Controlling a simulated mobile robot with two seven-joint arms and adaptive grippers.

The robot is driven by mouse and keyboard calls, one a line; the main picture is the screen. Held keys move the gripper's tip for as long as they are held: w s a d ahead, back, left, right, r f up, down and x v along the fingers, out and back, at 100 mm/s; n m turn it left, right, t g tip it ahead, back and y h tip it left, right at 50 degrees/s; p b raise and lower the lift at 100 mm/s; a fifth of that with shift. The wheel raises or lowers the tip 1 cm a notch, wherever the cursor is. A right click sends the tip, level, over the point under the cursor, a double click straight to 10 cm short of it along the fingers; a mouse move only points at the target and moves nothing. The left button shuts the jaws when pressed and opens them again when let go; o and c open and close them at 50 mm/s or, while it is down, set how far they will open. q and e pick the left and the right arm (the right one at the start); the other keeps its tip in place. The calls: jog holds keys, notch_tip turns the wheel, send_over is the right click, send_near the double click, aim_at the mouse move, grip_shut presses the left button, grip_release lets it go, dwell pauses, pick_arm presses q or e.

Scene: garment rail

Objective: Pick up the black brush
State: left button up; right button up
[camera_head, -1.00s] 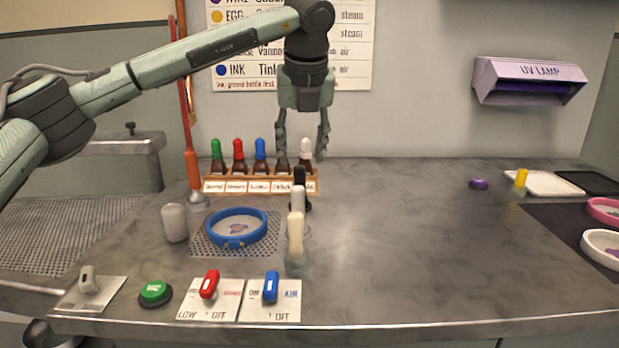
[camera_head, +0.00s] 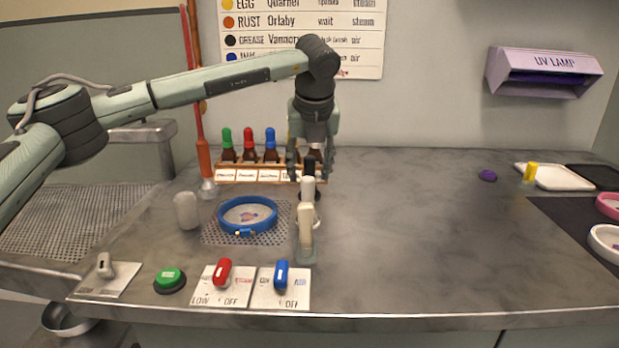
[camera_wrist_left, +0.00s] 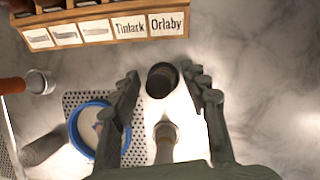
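The black brush (camera_head: 309,164) stands upright at the back of a short row of upright handled tools, in front of the bottle rack. Its dark round top (camera_wrist_left: 161,79) shows in the left wrist view between my fingers. My left gripper (camera_head: 311,172) points down over it, fingers spread on either side. In the left wrist view my left gripper (camera_wrist_left: 166,84) is open, with a visible gap on both sides of the brush. The brush's lower part is largely hidden by the paler tools in front. My right gripper is not in view.
A pale-handled tool (camera_head: 306,222) stands close in front of the brush. The bottle rack (camera_head: 240,175) is close behind. A blue ring dish (camera_head: 248,228) on a perforated mat and a white cylinder (camera_head: 186,210) stand left.

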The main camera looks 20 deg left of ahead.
aim_at(310, 156)
pick_arm(q)
grip_shut()
jog(key=shift+r, duration=0.1)
jog(key=shift+r, duration=0.55)
notch_tip(310, 156, up, 3)
jog(key=shift+b, duration=0.4)
jog(key=s+a+r+b, duration=0.2)
jog(key=s+a+r, duration=0.4)
jog(key=s+a, duration=0.2)
jog(key=shift+r, duration=0.4)
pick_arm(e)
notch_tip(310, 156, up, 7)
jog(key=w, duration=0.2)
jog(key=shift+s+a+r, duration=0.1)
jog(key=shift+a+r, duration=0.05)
